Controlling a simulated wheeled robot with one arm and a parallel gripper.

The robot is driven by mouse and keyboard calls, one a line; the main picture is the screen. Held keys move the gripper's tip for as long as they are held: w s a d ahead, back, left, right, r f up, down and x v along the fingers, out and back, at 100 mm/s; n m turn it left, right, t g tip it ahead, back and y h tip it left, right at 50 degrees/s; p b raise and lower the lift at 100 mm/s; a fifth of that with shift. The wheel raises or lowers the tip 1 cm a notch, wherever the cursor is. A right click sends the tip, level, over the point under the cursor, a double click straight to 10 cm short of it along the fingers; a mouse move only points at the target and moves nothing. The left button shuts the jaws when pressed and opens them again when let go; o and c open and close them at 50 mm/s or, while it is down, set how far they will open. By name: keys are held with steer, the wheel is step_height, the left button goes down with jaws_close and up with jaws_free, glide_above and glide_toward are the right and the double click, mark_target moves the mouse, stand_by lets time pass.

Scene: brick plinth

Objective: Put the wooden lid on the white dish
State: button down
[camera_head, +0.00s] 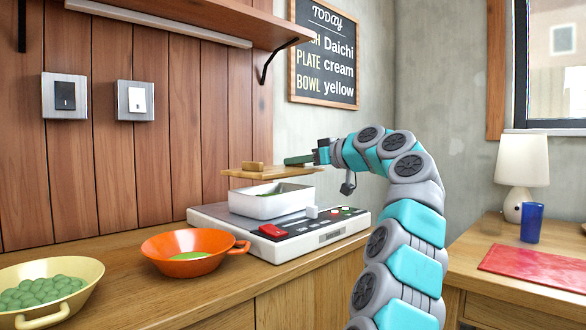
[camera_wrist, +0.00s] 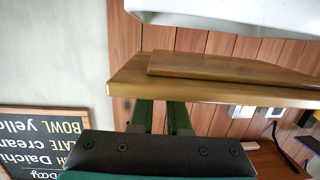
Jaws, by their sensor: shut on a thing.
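The wooden lid (camera_head: 275,173) is a flat brown board with a small raised block on top. It is roughly level above the white dish (camera_head: 268,206), with a narrow gap between them. The dish is rectangular, stands on the console, and shows something green inside. My gripper (camera_head: 290,161) is at the lid's right side, shut on it. In the wrist view, which is upside down, the gripper's dark green fingers (camera_wrist: 160,112) reach the lid (camera_wrist: 215,85), and the white dish (camera_wrist: 235,14) shows beyond it. The lid hides the fingertips there.
The dish stands on a white console (camera_head: 330,228) with a red button and small knobs. An orange pan (camera_head: 160,248) and a cream bowl (camera_head: 88,272) of green balls stand to the left on the wooden counter. A shelf (camera_head: 190,18) hangs above. A lamp (camera_head: 522,170) and blue cup (camera_head: 531,222) stand right.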

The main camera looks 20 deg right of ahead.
steer(key=shift+w+p, duration=0.35)
steer(key=shift+w, duration=0.65)
step_height(320, 180, down, 4)
steer(key=b, duration=0.2)
steer(key=shift+r+b, duration=0.15)
steer(key=shift+b, duration=0.15)
steer(key=shift+f, duration=0.25)
steer(key=c, duration=0.9)
jaws_free()
steer(key=shift+r, duration=0.1)
steer(key=shift+r, duration=0.2)
steer(key=b+v, duration=0.1)
steer(key=v, duration=1.1)
steer(key=shift+f, duration=0.15)
